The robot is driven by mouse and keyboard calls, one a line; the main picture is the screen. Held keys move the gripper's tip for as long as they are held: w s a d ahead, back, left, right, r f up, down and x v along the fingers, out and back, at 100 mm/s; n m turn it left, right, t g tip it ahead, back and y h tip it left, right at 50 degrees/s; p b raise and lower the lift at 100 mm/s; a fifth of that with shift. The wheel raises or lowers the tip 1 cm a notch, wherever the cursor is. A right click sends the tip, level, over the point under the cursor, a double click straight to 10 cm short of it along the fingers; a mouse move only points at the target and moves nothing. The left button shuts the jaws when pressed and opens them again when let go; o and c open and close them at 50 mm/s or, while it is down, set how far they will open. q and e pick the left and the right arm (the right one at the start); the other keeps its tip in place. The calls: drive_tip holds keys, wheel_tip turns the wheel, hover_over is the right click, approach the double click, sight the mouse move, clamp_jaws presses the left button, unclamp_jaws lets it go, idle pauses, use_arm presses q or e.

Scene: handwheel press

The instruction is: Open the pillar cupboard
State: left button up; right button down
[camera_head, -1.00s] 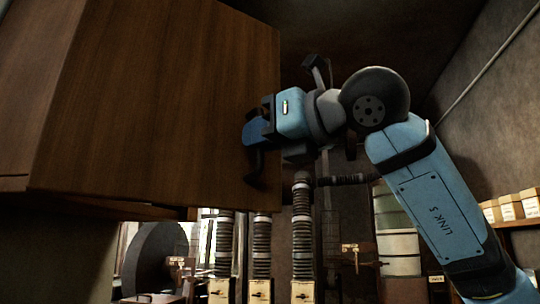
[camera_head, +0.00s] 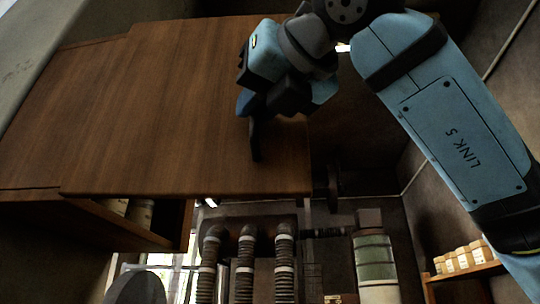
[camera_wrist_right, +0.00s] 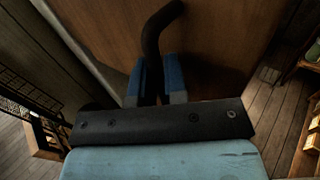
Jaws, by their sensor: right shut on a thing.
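The pillar cupboard (camera_head: 85,222) is at the left in the head view, with pale containers (camera_head: 140,213) visible inside, below its brown wooden door (camera_head: 165,110). The door stands partly open, its free edge towards the right. A dark curved handle (camera_head: 256,142) is on the door's face near that edge. My right gripper (camera_head: 247,104) is shut on the handle. In the right wrist view the blue fingers (camera_wrist_right: 158,82) close around the handle (camera_wrist_right: 153,38), against the door (camera_wrist_right: 220,45). Most of the cupboard's inside is hidden behind the door. My left gripper is not in view.
Several ribbed pipes (camera_head: 245,262) stand below and beyond the door. A banded pale green cylinder (camera_head: 376,268) is right of them. A shelf with small boxes (camera_head: 466,257) is along the right wall. A dark round wheel (camera_head: 137,288) shows at the lower left.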

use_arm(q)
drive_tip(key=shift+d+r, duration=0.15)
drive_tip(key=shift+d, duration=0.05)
use_arm(e)
drive_tip(key=shift+s+a, duration=0.2)
drive_tip(key=shift+s, duration=0.3)
drive_tip(key=shift+s+a, duration=0.2)
drive_tip(key=shift+s, duration=0.3)
drive_tip(key=c, duration=1.2)
unclamp_jaws()
drive_tip(key=shift+a, duration=0.15)
use_arm(q)
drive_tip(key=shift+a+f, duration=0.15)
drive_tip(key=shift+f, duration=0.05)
drive_tip(key=shift+b, duration=0.55)
use_arm(e)
drive_tip(key=v, duration=1.4)
drive_tip(key=shift+w, duration=0.1)
